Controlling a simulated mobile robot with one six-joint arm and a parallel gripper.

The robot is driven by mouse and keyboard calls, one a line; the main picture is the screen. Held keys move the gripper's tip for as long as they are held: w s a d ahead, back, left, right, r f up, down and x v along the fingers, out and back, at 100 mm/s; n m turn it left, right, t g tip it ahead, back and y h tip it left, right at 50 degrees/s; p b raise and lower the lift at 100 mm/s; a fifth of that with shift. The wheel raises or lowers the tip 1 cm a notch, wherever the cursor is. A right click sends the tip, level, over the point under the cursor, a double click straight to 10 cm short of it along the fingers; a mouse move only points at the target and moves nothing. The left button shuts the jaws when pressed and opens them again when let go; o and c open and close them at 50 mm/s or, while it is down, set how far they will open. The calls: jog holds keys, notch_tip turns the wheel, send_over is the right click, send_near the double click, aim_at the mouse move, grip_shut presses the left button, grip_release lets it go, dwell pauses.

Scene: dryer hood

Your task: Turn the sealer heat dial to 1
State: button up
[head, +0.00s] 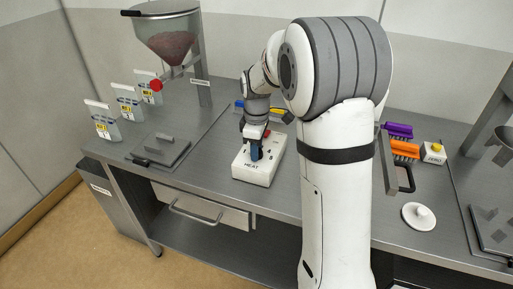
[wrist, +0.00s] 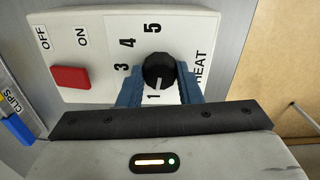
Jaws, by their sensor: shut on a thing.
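The sealer is a white box (head: 248,173) on the steel bench, marked HEAT on its near side. Its black heat dial (wrist: 160,70) shows in the wrist view, with the numbers 1, 3, 4 and 5 around it; the 2 is not visible. The dial's white pointer mark faces down in the picture, close to the 1 (wrist: 153,97). My gripper (wrist: 160,76) has its blue fingers on either side of the dial and is shut on it. In the head view my gripper (head: 256,150) is over the box and hides the dial.
A hopper (head: 167,35), labelled bags (head: 127,102) and a flat grey device (head: 160,149) stand left. Brushes (head: 404,149), a yellow-button box (head: 433,153) and a white disc (head: 418,216) lie right.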

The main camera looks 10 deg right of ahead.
jog(key=shift+r, duration=0.15)
jog(key=o, duration=1)
jog(key=shift+c, duration=0.2)
jog(key=shift+a+r, duration=0.1)
jog(key=shift+r, duration=3.75)
